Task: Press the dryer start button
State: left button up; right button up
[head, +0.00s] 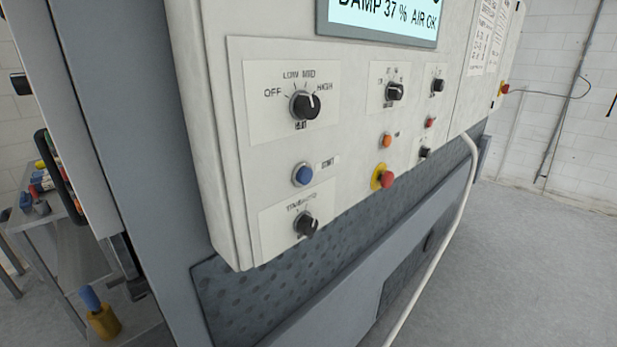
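The blue round button (303,174) sits in a light ring on the white control panel (345,180). A small label beside it on the right appears to read START. It lies below a black heat knob (304,105) marked OFF, LOW, MED and HIGH, and above another black knob (306,224) on its own plate. Nothing covers the button. I cannot tell from its look whether it is pressed in. Neither of my grippers shows in the head view.
A display (385,20) reads DAMP 37 % AIR OK. Right of the blue button are an orange button (386,141), a red emergency knob on yellow (385,178) and more black knobs. A pale hose (452,240) runs down the right. A cart (52,240) stands left. Floor is clear at right.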

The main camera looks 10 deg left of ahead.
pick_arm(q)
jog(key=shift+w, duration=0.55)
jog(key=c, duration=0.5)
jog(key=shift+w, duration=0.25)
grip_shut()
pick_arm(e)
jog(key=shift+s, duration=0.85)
